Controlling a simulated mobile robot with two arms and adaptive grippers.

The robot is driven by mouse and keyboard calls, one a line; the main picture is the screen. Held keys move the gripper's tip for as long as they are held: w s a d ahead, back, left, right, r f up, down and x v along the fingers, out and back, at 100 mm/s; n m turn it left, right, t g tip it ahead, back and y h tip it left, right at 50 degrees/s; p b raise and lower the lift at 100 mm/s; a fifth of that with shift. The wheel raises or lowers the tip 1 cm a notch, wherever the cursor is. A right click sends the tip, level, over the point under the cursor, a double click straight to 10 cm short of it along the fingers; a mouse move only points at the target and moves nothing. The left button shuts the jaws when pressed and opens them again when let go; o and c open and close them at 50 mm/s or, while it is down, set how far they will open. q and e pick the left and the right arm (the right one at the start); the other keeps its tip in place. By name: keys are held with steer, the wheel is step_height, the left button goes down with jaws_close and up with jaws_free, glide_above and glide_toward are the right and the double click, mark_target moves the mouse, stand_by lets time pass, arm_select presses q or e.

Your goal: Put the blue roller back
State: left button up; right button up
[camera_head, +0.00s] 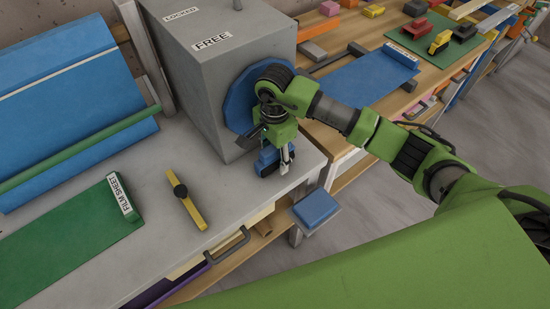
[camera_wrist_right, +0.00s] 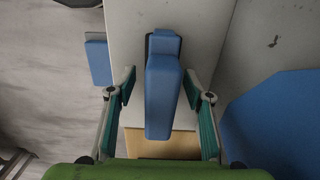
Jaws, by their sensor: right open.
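A blue object (camera_head: 267,160), likely the blue roller, is at the right edge of the grey slab, beside the grey box. In the right wrist view it is a long blue body (camera_wrist_right: 163,95) with a narrower end and a dark edge. My right gripper (camera_head: 276,150) is directly over it, pointing down. In the wrist view its fingers (camera_wrist_right: 160,88) are open, one on each side of the blue body, with gaps showing. In the head view the gripper partly hides the object. My left gripper is not in view.
A grey box (camera_head: 215,75) labelled FREE and LOCKED has a big blue disc (camera_head: 238,103) close to the right gripper. A yellow bar (camera_head: 190,207) with a black knob and a green film sheet (camera_head: 75,240) lie on the slab. A blue pad (camera_head: 316,208) is below the edge.

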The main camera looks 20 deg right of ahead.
step_height(320, 180, up, 10)
steer(key=b, duration=0.2)
steer(key=shift+f+b, duration=0.15)
steer(key=shift+b, duration=0.2)
steer(key=shift+r, duration=0.6)
